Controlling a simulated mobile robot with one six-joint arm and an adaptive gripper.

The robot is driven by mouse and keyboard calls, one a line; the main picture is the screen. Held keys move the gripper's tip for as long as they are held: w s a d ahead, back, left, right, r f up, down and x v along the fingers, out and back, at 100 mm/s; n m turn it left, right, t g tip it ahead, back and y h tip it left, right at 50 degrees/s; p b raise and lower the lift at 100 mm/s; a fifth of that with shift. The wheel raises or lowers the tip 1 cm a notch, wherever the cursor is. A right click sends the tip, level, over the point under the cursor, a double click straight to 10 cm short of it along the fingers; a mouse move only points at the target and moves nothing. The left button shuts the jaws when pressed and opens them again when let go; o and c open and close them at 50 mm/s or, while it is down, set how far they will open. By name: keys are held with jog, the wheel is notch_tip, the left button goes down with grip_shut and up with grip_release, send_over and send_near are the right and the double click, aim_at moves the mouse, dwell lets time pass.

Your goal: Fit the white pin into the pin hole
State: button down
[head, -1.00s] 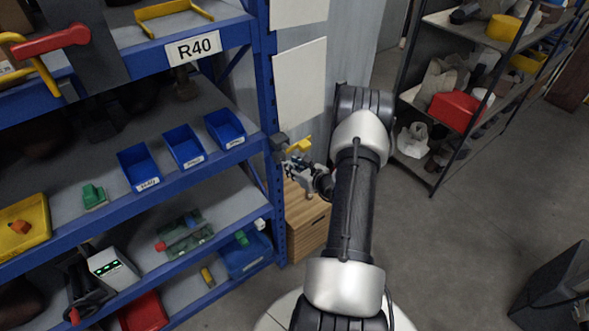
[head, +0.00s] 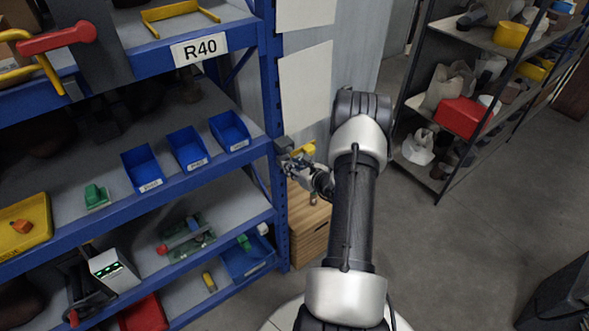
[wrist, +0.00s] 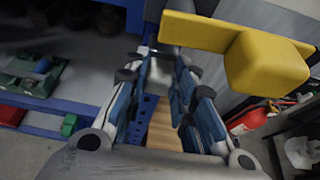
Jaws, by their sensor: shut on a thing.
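My gripper (head: 298,163) is beside the blue shelf post, just below a yellow part (head: 306,149) and a dark grey block (head: 284,144) at the post. In the wrist view my gripper (wrist: 165,66) has its blue-padded fingers closed around a small pale piece, seemingly the white pin (wrist: 160,75). The pin is mostly hidden by the fingers. The yellow part (wrist: 265,62) is large at the upper right there, with its left end close beyond the fingertips. Whether they touch is unclear. I cannot make out the pin hole.
The blue shelf rack (head: 200,270) fills the left, with blue bins (head: 187,148) and a yellow tray (head: 22,225). A wooden drawer cabinet (head: 308,232) stands below my gripper. A second rack (head: 440,150) is at the right. Grey floor (head: 480,240) is open between.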

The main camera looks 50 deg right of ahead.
jog(key=c, duration=1.2)
grip_release()
jog(key=shift+c, duration=0.2)
jog(key=v, duration=1.2)
jog(key=shift+a, duration=0.1)
